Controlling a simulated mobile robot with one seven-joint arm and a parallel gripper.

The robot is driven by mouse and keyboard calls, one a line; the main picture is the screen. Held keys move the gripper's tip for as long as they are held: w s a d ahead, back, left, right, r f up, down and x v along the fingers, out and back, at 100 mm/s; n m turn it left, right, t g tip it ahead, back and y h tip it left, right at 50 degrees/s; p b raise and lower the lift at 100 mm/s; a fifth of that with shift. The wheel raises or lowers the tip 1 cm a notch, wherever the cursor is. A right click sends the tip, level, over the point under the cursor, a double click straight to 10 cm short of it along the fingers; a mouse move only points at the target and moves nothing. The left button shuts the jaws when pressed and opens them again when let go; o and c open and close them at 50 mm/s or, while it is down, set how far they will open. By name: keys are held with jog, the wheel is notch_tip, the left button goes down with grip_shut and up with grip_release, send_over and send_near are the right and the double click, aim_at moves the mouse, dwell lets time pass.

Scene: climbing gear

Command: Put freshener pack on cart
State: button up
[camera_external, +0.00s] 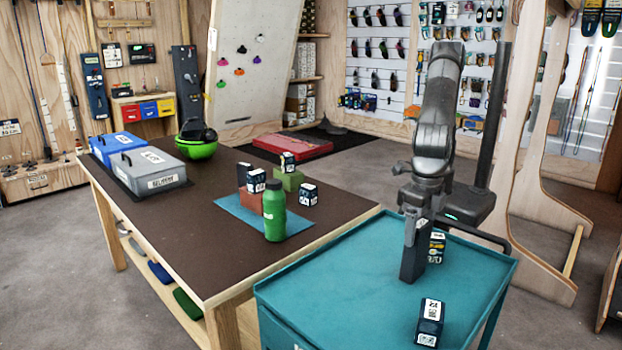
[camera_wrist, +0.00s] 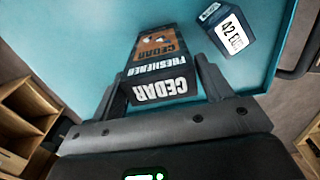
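The freshener pack, a dark box with an orange label and white CEDAR lettering (camera_wrist: 158,66), is between the two fingers of my gripper (camera_wrist: 163,85) in the wrist view. The fingers lie close along both its sides and appear shut on it.
The brown table (camera_external: 190,225) holds a green bottle (camera_external: 275,212), several small boxes and cases. The cart's left part is clear.

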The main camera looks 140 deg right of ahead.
jog(key=shift+o, duration=1.3)
jog(key=shift+r, duration=0.1)
notch_tip(320, 180, up, 12)
jog(key=s+d+r+m+t, duration=0.1)
jog(key=s+d+r+m, duration=0.35)
jog(key=s+d, duration=0.2)
jog(key=s+d+r+m+t, duration=0.2)
jog(key=s+d+r+m, duration=0.2)
jog(key=s+d, duration=0.45)
jog(key=s+d+f+m+t, duration=0.1)
jog(key=s+d+f+m, duration=0.1)
jog(key=s, duration=0.4)
jog(key=s+d+f+m, duration=0.2)
jog(key=s+d+m, duration=0.1)
jog(key=s, duration=0.3)
jog(key=s+d+f+m+t, duration=0.1)
jog(key=s+d+f+m, duration=0.1)
jog(key=s+m, duration=0.2)
jog(key=s, duration=0.3)
jog(key=shift+d+f+t, duration=0.25)
jog(key=shift+f+t, duration=0.05)
jog(key=shift+f, duration=0.05)
